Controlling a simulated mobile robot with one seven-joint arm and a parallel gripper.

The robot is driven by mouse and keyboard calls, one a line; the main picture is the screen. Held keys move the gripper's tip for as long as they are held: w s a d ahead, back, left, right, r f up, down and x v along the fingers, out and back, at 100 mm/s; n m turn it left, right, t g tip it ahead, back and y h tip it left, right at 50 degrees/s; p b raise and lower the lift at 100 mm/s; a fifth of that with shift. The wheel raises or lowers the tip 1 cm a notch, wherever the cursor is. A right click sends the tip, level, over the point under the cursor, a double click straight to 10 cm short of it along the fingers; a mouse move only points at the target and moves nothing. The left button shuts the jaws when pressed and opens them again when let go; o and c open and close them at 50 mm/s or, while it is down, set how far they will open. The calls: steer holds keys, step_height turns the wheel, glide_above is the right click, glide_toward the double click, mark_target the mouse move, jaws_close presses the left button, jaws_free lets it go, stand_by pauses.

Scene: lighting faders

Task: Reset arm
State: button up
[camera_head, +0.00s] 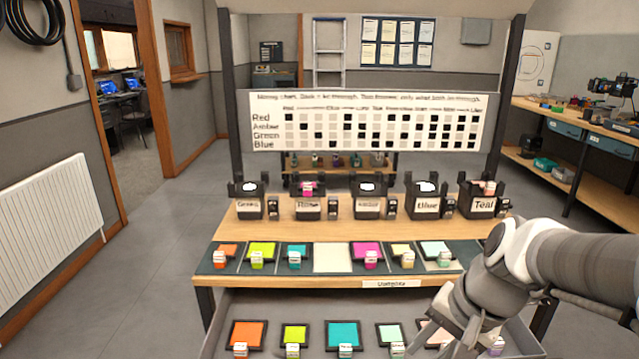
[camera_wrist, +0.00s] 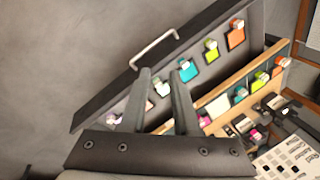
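My gripper (camera_wrist: 161,72) is open and empty in the wrist view, its two fingers apart over the open drawer (camera_wrist: 100,112). In the head view, my arm comes in from the right and bends down over the right part of the drawer (camera_head: 280,305); the fingertips are hard to make out there. Several coloured filters lie in the drawer, among them orange (camera_head: 247,334), lime (camera_head: 294,334), teal (camera_head: 343,333) and mint (camera_head: 389,332). Those at the right are partly hidden by my arm.
On the table (camera_head: 300,222), a row of filters has one blank light slot (camera_head: 333,260). Several black lamps stand behind, including Blue (camera_head: 426,200) and Teal (camera_head: 483,199); a magenta piece (camera_head: 308,188) shows in the second. A chart board (camera_head: 365,120) stands behind. Open floor lies left.

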steer(key=s+a+r+n+t+h, duration=0.2)
steer(key=s+r+n+t, duration=0.1)
steer(key=s+r+n, duration=0.4)
step_height(320, 180, up, 15)
steer(key=p, duration=1.5)
steer(key=shift+n+p, duration=0.3)
steer(key=shift+n, duration=0.1)
steer(key=shift+f, duration=0.15)
